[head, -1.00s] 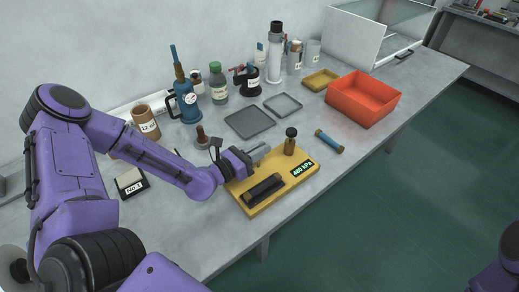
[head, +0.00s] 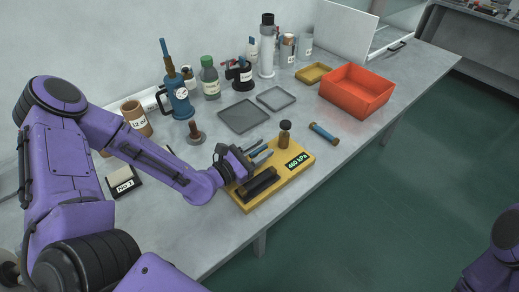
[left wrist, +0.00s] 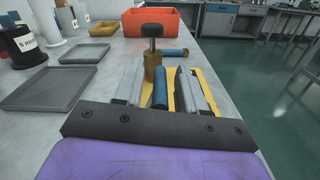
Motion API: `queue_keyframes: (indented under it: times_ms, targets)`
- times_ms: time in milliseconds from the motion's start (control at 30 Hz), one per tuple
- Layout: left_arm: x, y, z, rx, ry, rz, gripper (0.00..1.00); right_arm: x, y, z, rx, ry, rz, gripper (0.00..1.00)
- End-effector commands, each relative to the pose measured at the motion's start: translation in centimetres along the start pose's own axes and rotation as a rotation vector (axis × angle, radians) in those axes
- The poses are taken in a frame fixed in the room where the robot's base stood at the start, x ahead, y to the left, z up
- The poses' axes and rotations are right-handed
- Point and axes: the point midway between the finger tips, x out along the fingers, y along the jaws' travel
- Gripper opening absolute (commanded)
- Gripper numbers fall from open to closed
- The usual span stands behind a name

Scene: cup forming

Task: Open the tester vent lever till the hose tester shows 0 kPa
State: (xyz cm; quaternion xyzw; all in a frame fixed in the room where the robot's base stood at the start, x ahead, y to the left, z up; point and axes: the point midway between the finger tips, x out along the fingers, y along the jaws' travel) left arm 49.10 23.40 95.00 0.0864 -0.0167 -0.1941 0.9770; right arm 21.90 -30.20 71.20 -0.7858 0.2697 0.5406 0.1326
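The hose tester is a yellow board (head: 282,180) with a long black block (head: 258,185) and a brass post with a black knob (head: 284,126). Its display (head: 298,160) reads about 460 kPa. My left gripper (head: 262,153) is over the board's left part, behind the black block. In the left wrist view a blue rod (left wrist: 160,88), probably the vent lever's handle, lies between my left fingers (left wrist: 160,72), with gaps on both sides. The brass post (left wrist: 153,66) stands just beyond it. My right arm shows only at the lower right; its gripper is out of view.
A blue tube with tan ends (head: 324,133) lies on the table right of the tester. An orange bin (head: 357,92), grey trays (head: 243,117) and several bottles stand farther back. A brown-based knob (head: 195,134) stands behind my left forearm. The table's front edge is near the board.

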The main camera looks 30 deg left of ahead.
Motion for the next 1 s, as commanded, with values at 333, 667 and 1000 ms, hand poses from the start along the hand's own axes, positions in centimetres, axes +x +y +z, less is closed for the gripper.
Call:
queue_keyframes:
  times_ms: [333, 667, 1000]
  targets:
    - [-3.0, 0.1, 0.3, -0.003, -0.003, 0.004, 0.40, -0.4, 0.0, -0.2, 0.000, 0.000, 0.000, 0.52]
    - [-9.2, 0.0, 0.1, 0.002, 0.001, -0.002, 0.40, -1.6, 0.1, -0.7, 0.000, 0.000, 0.000, 0.52]
    - [-10.6, 0.0, 0.0, -0.001, -0.001, 0.000, 0.40, -1.7, 0.1, -0.7, 0.000, 0.000, 0.000, 0.52]
